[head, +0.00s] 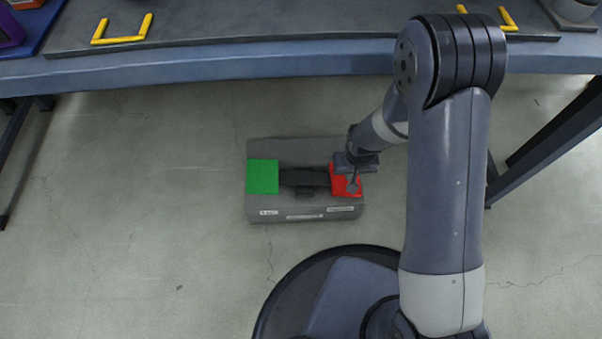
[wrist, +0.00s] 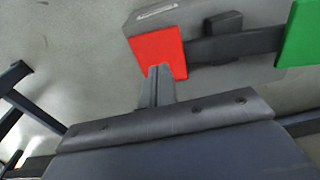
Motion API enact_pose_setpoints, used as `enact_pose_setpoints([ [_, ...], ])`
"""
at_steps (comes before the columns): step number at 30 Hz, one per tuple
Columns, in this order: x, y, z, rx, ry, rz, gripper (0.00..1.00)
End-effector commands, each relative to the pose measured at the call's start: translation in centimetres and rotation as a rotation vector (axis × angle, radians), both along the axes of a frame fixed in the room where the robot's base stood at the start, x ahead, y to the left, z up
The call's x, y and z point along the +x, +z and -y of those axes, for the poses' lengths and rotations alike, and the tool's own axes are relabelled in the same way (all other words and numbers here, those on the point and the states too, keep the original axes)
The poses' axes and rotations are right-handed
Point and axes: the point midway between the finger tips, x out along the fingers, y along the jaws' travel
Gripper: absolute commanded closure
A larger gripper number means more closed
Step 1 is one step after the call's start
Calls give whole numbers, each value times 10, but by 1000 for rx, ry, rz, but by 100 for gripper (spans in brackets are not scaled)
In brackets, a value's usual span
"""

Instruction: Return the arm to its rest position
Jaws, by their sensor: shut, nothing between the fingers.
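My gripper (head: 353,184) is at the end of my arm, which reaches down below the bench edge. Its fingers are shut with nothing between them. In the head view the fingertips overlap the red pad (head: 337,183) on a grey case on the floor. In the wrist view the shut fingers (wrist: 155,72) end at the lower edge of the red pad (wrist: 160,50). I cannot tell whether they touch it. My gripper body hides part of the case's right side.
The grey case (head: 290,208) has a green pad (head: 262,177) at left and a dark handle (head: 305,178) between the pads. A bench (head: 250,65) with yellow handles (head: 122,38) runs across the back, with dark legs (head: 550,145). The floor left of the case is clear.

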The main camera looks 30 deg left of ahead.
Motion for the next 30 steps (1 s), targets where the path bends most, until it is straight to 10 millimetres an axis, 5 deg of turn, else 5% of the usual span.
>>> enact_pose_setpoints([
  [4, -3, 13, 2, 1, 0, 1, 100],
  [17, -3, 9, 2, 0, 0, 0, 100],
  [30, 12, -49, -7, 0, -1, 0, 100],
])
